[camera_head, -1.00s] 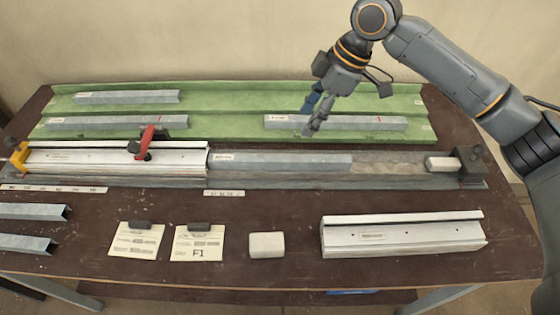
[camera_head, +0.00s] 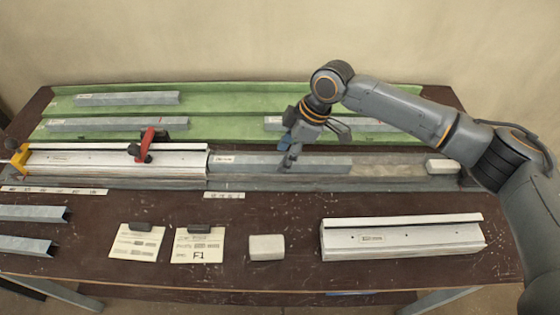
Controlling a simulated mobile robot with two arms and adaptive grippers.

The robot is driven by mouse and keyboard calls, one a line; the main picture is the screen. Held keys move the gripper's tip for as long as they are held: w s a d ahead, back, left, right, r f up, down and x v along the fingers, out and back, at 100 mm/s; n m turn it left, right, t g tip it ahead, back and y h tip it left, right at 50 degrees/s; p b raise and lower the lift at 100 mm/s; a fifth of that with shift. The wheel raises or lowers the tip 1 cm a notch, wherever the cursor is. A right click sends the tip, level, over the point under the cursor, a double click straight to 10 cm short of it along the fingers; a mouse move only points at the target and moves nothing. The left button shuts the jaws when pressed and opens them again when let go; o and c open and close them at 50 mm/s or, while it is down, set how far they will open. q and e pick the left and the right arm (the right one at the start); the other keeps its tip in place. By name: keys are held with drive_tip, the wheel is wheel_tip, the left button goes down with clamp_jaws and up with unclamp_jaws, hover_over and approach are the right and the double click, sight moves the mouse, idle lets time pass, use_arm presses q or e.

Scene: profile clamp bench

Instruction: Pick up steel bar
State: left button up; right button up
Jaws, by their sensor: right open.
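Several grey steel bars show. One steel bar (camera_head: 245,163) lies in the long channel along the middle of the bench, right of the silver profile. Two more, the upper left bar (camera_head: 128,99) and the lower left bar (camera_head: 115,125), lie on the green mat. A third bar (camera_head: 385,125) on the mat is partly hidden behind my right arm. My right gripper (camera_head: 287,159) is open, pointing down over the bar in the channel. Its fingertips overlap that bar in the picture; I cannot tell whether they touch it. My left gripper is not in view.
A red clamp (camera_head: 144,145) stands on the silver profile (camera_head: 85,162). A white block (camera_head: 440,166) sits at the channel's right end. In front are note cards (camera_head: 198,246), a pale block (camera_head: 266,247), a white rail (camera_head: 400,238) and two short profiles at the left edge.

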drive_tip(key=shift+x, duration=0.9)
drive_tip(key=shift+c, duration=0.4)
clamp_jaws()
drive_tip(key=shift+r, duration=0.15)
